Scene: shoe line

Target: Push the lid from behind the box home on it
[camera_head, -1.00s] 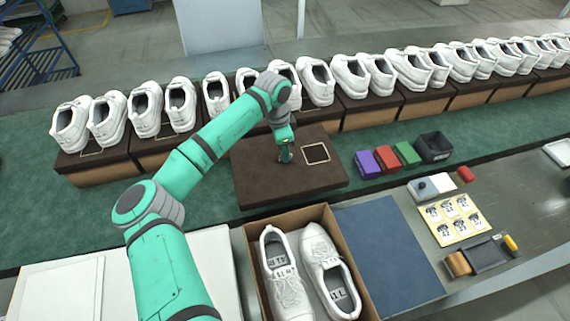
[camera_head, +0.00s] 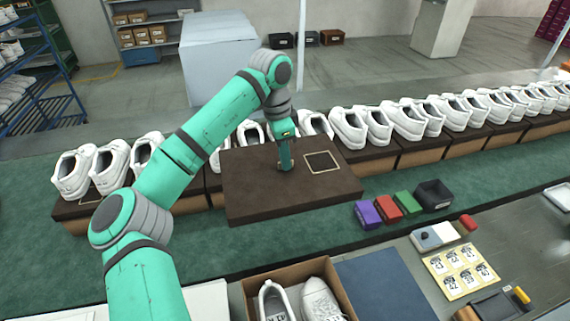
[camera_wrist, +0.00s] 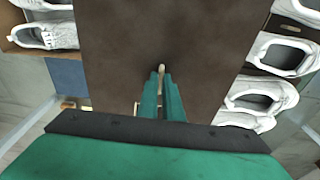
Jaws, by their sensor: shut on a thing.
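The lid (camera_head: 245,195) is a dark brown flat panel with a square outline on its top. My gripper (camera_head: 286,166) is shut on a small pale tab on the lid, with the fingers upright over its middle. In the wrist view the fingers (camera_wrist: 163,85) close on this tab (camera_wrist: 161,69), and the lid fills the middle. The box (camera_head: 262,281) is open, brown, and holds a pair of white shoes (camera_head: 318,300). It stands nearer than the lid and apart from it; its lower part is cut off by the picture edge.
A row of white shoes on boxes (camera_head: 415,158) runs behind the lid. Purple, red and green blocks (camera_head: 388,207) and a black bin (camera_head: 434,195) lie to the right. A blue mat (camera_head: 380,285) lies beside the box. The green belt (camera_head: 200,240) is clear in front.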

